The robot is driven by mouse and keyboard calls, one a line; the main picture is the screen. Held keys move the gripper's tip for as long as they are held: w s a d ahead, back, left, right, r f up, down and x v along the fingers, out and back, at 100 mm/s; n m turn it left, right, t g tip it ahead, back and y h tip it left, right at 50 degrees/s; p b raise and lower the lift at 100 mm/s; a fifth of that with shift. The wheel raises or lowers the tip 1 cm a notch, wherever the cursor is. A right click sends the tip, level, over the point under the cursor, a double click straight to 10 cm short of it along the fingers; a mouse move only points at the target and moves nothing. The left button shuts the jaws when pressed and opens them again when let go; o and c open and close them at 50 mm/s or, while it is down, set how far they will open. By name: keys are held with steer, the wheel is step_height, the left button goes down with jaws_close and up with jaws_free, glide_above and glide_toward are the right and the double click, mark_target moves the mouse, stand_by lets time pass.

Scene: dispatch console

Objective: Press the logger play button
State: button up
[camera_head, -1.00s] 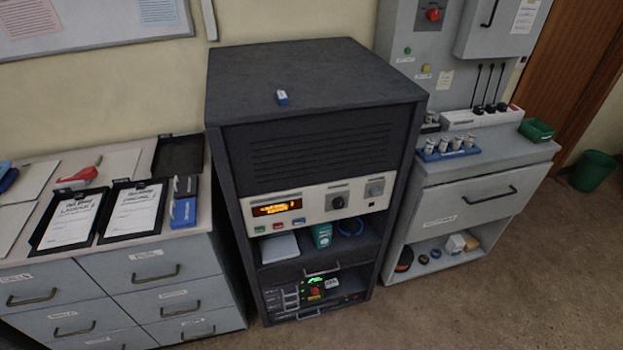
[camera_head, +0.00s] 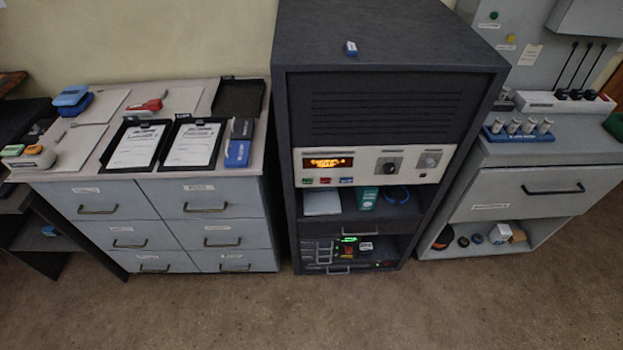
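A dark equipment rack (camera_head: 395,40) stands in the middle. Below the display is a row of small buttons: a green button (camera_head: 307,181), a red button (camera_head: 325,180) and a blue button (camera_head: 346,180). Lower in the rack is a dark unit (camera_head: 318,252) with a green lit strip and small keys. The labels are too small to read, so I cannot tell which control is the logger play button. My gripper is not in view.
A grey drawer cabinet (camera_head: 135,232) with clipboards on top stands left of the rack. Another cabinet (camera_head: 545,190) stands right. An open shelf in the rack holds a white item (camera_head: 322,203) and a teal container (camera_head: 367,198). The floor (camera_head: 300,315) in front is clear.

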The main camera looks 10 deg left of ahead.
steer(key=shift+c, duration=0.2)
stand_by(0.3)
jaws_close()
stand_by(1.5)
